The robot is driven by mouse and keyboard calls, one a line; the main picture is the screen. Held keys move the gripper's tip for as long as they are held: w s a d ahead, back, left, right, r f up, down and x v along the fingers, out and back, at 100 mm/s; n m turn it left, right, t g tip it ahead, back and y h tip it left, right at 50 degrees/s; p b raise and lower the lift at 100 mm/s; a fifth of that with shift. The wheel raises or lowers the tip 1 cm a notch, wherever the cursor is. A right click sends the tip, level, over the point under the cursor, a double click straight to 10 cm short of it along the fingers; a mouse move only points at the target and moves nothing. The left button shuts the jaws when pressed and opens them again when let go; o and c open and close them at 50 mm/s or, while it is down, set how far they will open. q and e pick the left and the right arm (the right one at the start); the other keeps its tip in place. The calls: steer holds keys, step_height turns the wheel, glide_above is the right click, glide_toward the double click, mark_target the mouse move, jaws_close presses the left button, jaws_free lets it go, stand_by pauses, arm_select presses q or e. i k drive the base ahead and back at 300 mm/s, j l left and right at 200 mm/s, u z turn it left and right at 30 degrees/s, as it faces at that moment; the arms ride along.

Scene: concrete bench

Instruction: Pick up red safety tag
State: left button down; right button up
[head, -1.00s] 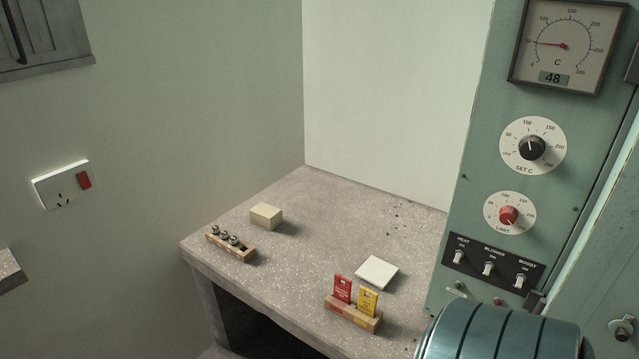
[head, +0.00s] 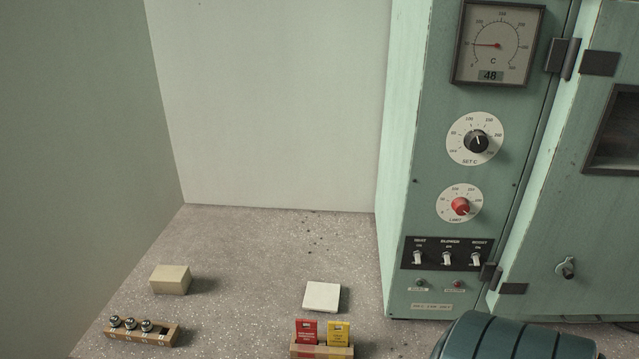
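The red safety tag (head: 306,332) stands upright in a small wooden holder (head: 322,351) at the lower middle of the head view. A yellow tag (head: 339,333) stands in the same holder, just to its right. The holder's lower part is cut off by the picture's bottom edge. Neither of my grippers shows in the head view. A dark teal ribbed rounded body at the lower right may be part of my arm.
A white square block (head: 322,297) lies behind the holder. A beige block (head: 170,280) and a wooden rack with several metal pieces (head: 142,332) are at the left. The green oven panel (head: 440,120) rises at the right. The bench (head: 245,260) is clear between.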

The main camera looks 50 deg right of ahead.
mark_target(305, 334)
steer(key=i+j+z, duration=0.2)
steer(key=z, duration=0.15)
steer(key=i+j+z, duration=0.2)
steer(key=j+z, duration=0.15)
steer(key=i+j+z, duration=0.1)
steer(key=j+z, duration=0.25)
steer(key=i+j+z, duration=0.1)
steer(key=j+z, duration=0.25)
steer(key=j, duration=0.1)
